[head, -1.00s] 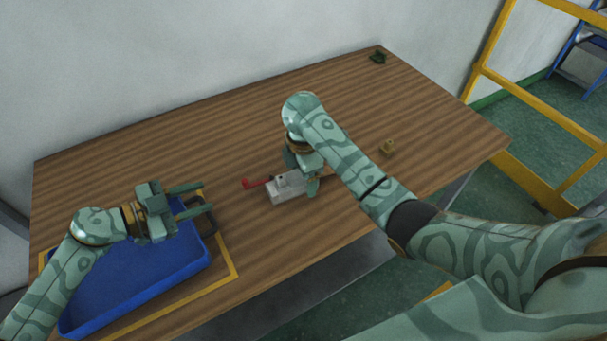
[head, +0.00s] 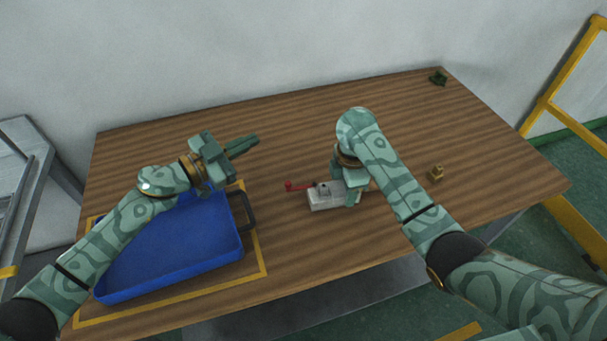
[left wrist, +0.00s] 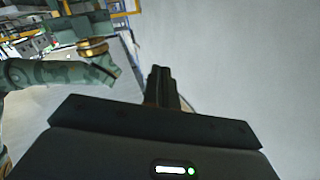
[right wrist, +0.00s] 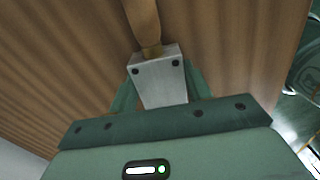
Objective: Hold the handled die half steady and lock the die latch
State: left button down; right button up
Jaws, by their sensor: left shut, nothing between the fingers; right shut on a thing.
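The grey metal die (head: 325,199) lies on the wooden table near its middle. Its red-tipped latch lever (head: 297,186) sticks out to the left of the die. My right gripper (head: 350,196) is shut on the die from above. In the right wrist view the die block (right wrist: 160,82) sits between the fingers, with a wooden handle (right wrist: 143,25) leading away from its end. My left gripper (head: 256,143) is shut and empty, raised above the table to the left of the die and clear of the lever. Its closed fingers also show in the left wrist view (left wrist: 160,88).
A blue tray (head: 243,252) with a dark handle stands inside a yellow outline at the left front of the table. A small brass piece (head: 436,173) lies right of the die. A dark green item (head: 438,77) lies at the far right corner. Bare tabletop lies behind the die.

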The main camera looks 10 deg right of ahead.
pick_arm(q)
jog(key=w+d+r+n+t+y, duration=0.2)
jog(key=w+n+y, duration=0.2)
jog(key=w+n, duration=0.1)
jog(key=w+d+r+n+t+y, duration=0.2)
jog(key=w+r+n+y, duration=0.15)
jog(key=w+n, duration=0.2)
jog(key=s+d+f+m+g+y, duration=0.1)
jog(key=s+d+f+g+y, duration=0.1)
jog(key=s+g, duration=0.3)
jog(key=s+d+f+m+g+y, duration=0.2)
jog(key=s+d+g+y, duration=0.1)
jog(key=s+g, duration=0.2)
jog(key=s, duration=0.2)
jog(key=shift+s+d+f, duration=0.25)
jog(key=shift+s+d, duration=0.05)
jog(key=shift+s, duration=0.1)
jog(key=x, duration=1)
jog(key=shift+a+f, duration=0.1)
jog(key=shift+s+a, duration=1.35)
jog(key=shift+s, duration=0.1)
